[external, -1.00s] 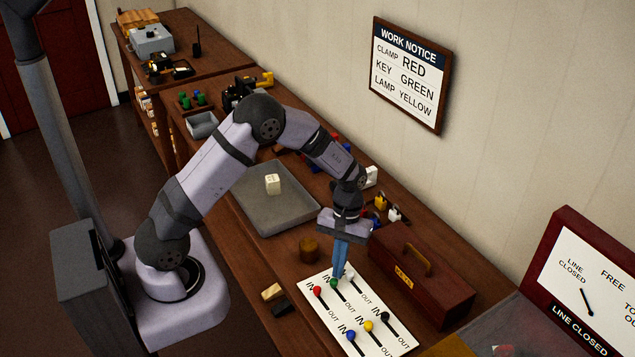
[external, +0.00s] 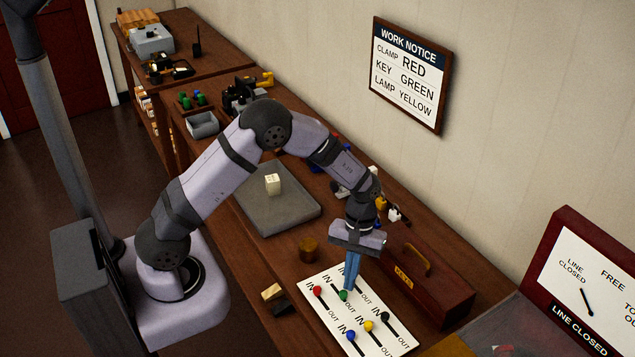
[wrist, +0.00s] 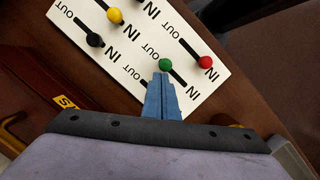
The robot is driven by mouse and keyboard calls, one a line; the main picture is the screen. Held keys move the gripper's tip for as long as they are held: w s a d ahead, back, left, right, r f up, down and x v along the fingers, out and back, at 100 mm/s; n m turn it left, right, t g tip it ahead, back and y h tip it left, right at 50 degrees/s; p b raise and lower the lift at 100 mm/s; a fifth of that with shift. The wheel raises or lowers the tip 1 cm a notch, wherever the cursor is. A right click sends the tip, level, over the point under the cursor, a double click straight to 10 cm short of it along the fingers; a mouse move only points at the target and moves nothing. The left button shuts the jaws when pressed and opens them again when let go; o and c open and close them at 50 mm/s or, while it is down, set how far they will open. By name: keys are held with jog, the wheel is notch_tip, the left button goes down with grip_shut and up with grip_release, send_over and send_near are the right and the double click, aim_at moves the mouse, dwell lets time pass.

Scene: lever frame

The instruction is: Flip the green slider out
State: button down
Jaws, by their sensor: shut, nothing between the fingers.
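The white board (external: 392,345) carries several coloured knobs in slots marked IN and OUT. The green slider's knob (external: 343,296) stands away from the IN end of its slot, toward OUT; it also shows in the wrist view (wrist: 166,65), with dark slot bare on its IN side. I cannot tell whether it is at the very OUT end. My gripper (external: 347,288) is shut and empty, its blue fingertips (wrist: 162,76) low over the board right beside the green knob. Whether they touch it is unclear. The white knob is hidden behind my fingers.
The red knob (external: 318,291) is close beside the green one. Blue (external: 351,336), yellow (external: 369,326) and black (external: 385,317) knobs form the other row. A dark red toolbox (external: 435,285) stands right behind the board. A brown round block (external: 309,248) stands behind its left end.

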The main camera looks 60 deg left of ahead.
jog(key=b+v, duration=0.2)
jog(key=v, duration=0.5)
jog(key=shift+r, duration=0.1)
dwell(0.4)
